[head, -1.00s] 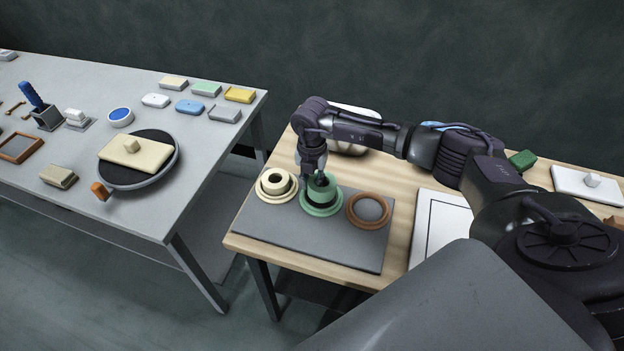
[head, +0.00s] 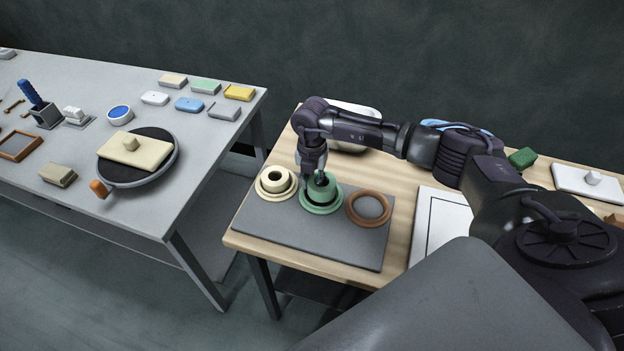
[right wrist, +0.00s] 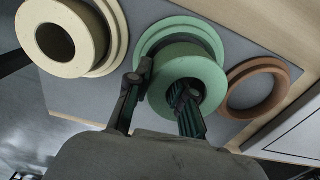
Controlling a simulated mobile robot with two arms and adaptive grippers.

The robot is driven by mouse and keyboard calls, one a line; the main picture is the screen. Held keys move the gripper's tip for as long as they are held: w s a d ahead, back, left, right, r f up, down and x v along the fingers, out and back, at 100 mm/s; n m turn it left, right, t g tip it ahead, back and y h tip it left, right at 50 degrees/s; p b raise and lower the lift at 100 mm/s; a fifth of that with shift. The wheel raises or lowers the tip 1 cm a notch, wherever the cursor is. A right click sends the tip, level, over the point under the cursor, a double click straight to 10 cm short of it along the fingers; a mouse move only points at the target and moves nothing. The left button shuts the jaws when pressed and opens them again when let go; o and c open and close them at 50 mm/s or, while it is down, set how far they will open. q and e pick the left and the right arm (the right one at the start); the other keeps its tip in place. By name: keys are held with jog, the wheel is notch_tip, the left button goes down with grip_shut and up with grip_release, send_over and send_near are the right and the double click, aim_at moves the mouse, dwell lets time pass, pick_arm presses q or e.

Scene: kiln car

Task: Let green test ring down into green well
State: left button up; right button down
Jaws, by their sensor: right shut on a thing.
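The green test ring (head: 324,191) is upright at the green well (head: 321,210), a wide green dish on the grey mat. My right gripper (head: 314,177) is shut on the ring's wall from above. In the right wrist view, one finger of the gripper (right wrist: 158,90) is outside the ring (right wrist: 188,63) and the other reaches into its hole. The ring covers part of the well (right wrist: 165,28) there. A dark gap shows between ring and well rim in the head view. I cannot tell whether the ring touches the well floor. My left gripper is out of view.
A cream ring in a cream well (head: 276,183) stands close on the left, and a brown well (head: 369,209) close on the right. All are on the grey mat (head: 310,238) on a wooden table. The mat's front is clear. A grey table (head: 203,172) stands at left.

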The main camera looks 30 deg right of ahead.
jog(key=shift+f+b, duration=0.55)
jog(key=shift+f, duration=0.25)
jog(key=c, duration=0.9)
grip_release()
jog(key=shift+c, duration=0.2)
notch_tip(320, 180, up, 12)
jog(key=shift+r, duration=0.1)
